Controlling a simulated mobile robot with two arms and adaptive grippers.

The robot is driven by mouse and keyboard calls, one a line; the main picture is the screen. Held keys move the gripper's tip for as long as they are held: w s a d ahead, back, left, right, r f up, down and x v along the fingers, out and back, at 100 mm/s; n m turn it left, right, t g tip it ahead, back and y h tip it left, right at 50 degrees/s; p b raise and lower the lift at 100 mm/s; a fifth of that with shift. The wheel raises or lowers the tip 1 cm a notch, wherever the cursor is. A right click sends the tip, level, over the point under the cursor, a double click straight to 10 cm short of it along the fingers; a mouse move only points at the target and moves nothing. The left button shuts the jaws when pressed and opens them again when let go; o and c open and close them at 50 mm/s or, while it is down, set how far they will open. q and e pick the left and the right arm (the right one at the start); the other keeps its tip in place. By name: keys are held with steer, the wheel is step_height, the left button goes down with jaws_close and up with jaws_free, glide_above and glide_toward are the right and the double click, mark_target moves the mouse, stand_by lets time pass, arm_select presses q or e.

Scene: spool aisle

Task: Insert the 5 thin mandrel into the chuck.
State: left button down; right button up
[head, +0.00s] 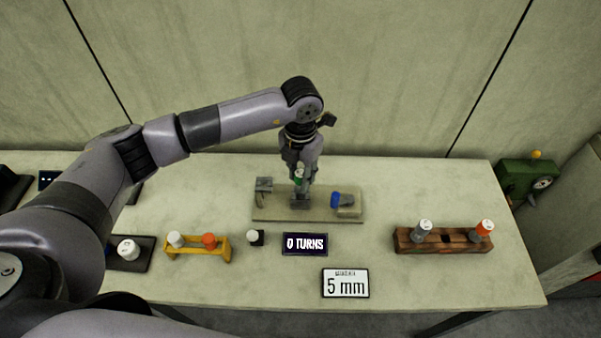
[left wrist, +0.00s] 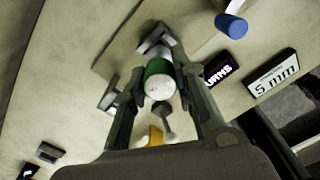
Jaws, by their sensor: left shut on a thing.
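My left gripper (head: 301,176) points down over the pale winding base (head: 272,215) and is shut on the green-banded mandrel (head: 298,175). In the left wrist view the mandrel shows its white end and green band (left wrist: 158,70) between the fingers (left wrist: 163,80). A grey block (head: 300,201), apparently the chuck, is on the base directly below the gripper. In the left wrist view a grey part (left wrist: 155,40) lies just beyond the mandrel; I cannot tell whether the mandrel is in it. My right gripper is not in view.
A brown wooden rack (head: 445,246) at right holds a white-topped and an orange-topped piece, with an empty slot between. A blue knob (head: 335,199) is on the base's right. A yellow holder (head: 197,251), a "0 TURNS" display (head: 305,244) and a "5 mm" sign (head: 345,284) stand in front.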

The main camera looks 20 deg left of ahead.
arm_select(q)
steer(key=shift+f+b, duration=1.25)
steer(key=shift+f, duration=0.2)
steer(key=c, duration=1.2)
jaws_free()
steer(key=shift+c, duration=0.2)
steer(key=shift+r, duration=0.15)
step_height(320, 180, up, 12)
steer(key=shift+f, duration=0.1)
